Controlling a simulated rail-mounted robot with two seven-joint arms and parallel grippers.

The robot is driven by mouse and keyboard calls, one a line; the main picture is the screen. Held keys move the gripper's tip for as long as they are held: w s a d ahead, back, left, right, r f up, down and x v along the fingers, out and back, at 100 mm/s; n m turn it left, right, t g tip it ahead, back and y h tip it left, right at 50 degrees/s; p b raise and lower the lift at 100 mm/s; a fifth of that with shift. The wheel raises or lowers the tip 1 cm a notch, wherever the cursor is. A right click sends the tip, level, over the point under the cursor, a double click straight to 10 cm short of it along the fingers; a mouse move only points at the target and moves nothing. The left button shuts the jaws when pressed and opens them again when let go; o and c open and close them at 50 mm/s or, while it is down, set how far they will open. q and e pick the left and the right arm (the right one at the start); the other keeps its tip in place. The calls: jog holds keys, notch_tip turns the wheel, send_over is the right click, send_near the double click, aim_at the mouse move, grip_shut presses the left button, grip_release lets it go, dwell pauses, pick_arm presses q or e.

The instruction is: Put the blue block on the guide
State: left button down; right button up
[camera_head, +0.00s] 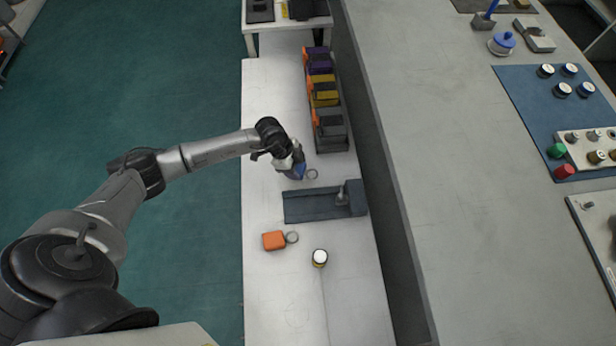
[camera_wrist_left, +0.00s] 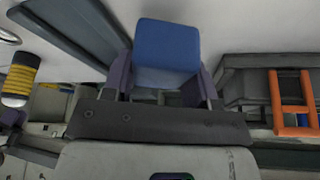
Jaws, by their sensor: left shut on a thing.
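My left gripper (camera_head: 296,168) is shut on the blue block (camera_wrist_left: 167,48). The block also shows as a small blue patch at the gripper's tip in the head view (camera_head: 299,173). In the left wrist view the block sits between the two dark fingers. A flat dark blue-grey plate (camera_head: 308,206), which looks like the guide, lies on the white table just below the gripper in the head view. A grey upright piece stands at its right end. The plate's edge also shows in the wrist view (camera_wrist_left: 72,36). The block is apart from it. My right gripper is not in view.
The lower table (camera_head: 285,315) is mostly clear.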

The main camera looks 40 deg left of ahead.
pick_arm(q)
jog(key=shift+f+b, duration=0.75)
jog(key=shift+f, duration=0.5)
jog(key=shift+w, duration=0.1)
jog(key=shift+c, duration=2.1)
grip_release()
jog(key=shift+f, duration=0.2)
